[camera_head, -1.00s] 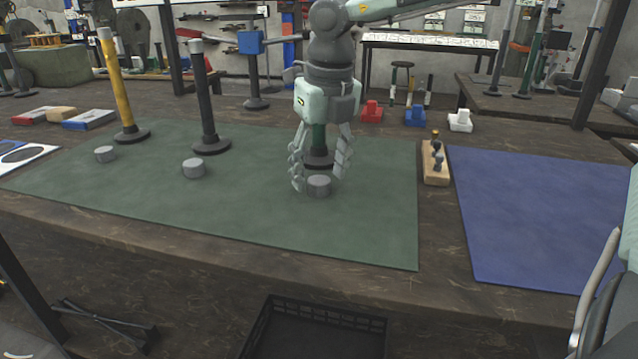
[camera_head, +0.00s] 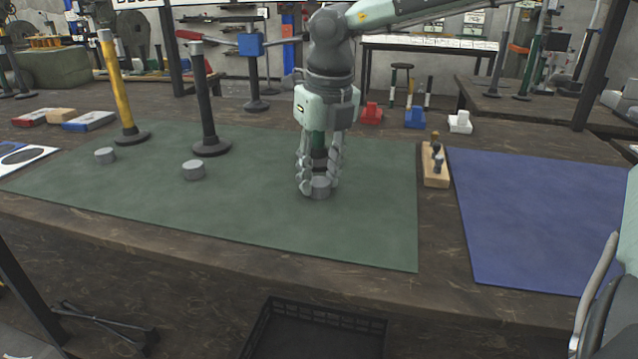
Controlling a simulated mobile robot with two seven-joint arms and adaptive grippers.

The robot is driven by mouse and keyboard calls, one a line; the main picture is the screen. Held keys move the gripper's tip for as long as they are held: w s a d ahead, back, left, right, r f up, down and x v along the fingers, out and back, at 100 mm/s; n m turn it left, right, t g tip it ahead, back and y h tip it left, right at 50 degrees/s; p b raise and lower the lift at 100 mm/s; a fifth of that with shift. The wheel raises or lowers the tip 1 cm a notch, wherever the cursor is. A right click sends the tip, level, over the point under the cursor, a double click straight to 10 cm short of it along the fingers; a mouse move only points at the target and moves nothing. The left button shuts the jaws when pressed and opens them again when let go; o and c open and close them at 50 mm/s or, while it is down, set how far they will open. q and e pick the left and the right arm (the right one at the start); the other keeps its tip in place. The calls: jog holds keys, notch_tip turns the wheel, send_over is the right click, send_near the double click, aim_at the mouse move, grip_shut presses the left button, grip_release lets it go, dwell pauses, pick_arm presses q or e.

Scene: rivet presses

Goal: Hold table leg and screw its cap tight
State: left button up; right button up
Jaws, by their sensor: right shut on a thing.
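My right gripper (camera_head: 319,186) points down over the green mat (camera_head: 240,215) and is shut on a grey round cap (camera_head: 320,188). The cap is at the mat, between the fingertips. A green leg (camera_head: 318,145) with a dark base stands just behind the gripper, mostly hidden by it. A yellow leg (camera_head: 117,88) and a dark leg (camera_head: 205,105) stand upright on round black bases to the left. A grey cap (camera_head: 105,155) lies in front of the yellow leg, and another grey cap (camera_head: 194,169) in front of the dark leg. My left gripper is not in view.
A wooden block with small tools (camera_head: 436,168) lies right of the green mat. A blue mat (camera_head: 545,220) covers the right side. Red, blue and white pieces stand behind. A black crate (camera_head: 320,325) is below the table's front edge. The front of the green mat is clear.

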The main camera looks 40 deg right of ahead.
aim_at(316, 181)
jog(key=shift+r, duration=0.15)
jog(key=shift+r, duration=0.35)
jog(key=r, duration=0.3)
jog(key=shift+w+a+r, duration=0.1)
jog(key=shift+w+r, duration=0.25)
jog(key=shift+w, duration=0.05)
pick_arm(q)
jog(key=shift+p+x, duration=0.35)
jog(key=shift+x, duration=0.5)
pick_arm(e)
jog(key=w+a+r, duration=0.5)
jog(key=w+r, duration=0.1)
jog(key=w, duration=0.3)
jog(key=shift+w+a+r, duration=0.15)
jog(key=shift+w, duration=0.15)
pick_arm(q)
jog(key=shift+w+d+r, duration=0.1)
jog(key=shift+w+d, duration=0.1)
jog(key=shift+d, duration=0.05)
